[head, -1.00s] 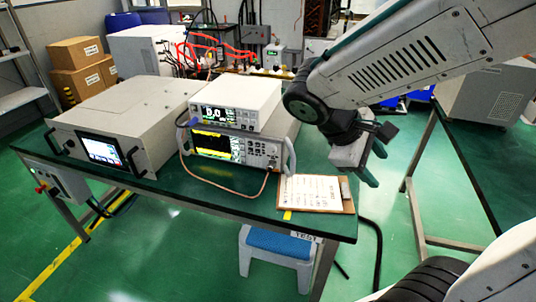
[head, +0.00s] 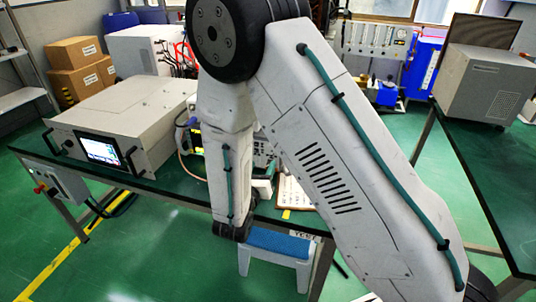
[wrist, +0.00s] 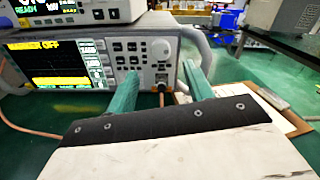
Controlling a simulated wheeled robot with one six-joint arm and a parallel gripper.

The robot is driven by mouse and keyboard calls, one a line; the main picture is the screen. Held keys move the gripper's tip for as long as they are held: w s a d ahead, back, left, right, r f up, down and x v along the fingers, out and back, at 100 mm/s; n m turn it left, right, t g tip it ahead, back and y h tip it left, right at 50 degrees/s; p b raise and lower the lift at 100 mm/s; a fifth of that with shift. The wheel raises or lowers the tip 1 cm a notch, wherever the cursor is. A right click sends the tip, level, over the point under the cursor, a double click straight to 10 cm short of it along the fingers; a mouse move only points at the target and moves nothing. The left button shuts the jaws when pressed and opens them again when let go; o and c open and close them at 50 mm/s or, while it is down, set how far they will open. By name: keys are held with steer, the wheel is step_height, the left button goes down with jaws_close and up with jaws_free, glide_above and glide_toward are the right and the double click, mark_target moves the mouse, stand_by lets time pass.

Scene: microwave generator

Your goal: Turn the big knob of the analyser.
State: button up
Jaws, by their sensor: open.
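The analyser (wrist: 125,45) fills the upper left of the wrist view, with a lit screen (wrist: 55,63) marked in yellow and rows of buttons. Its big round pale knob (wrist: 161,49) is at the upper right of the front panel. My gripper (wrist: 160,72) is open, its two green fingers pointing at the panel, one on each side of the knob in the picture. The fingers hold nothing; whether they touch the panel I cannot tell. In the head view my arm covers most of the analyser, and only a strip of its front (head: 264,152) shows.
A second instrument (wrist: 75,9) sits on top of the analyser. A copper-coloured cable (wrist: 161,92) plugs in below the knob. The analyser's side handle (wrist: 197,47) is close to the right finger. A clipboard (wrist: 283,112) lies to the right. A large white unit (head: 130,110) stands left.

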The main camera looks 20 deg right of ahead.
mark_target(269, 150)
steer(key=x, duration=0.7)
steer(key=shift+d, duration=0.1)
steer(key=c, duration=1)
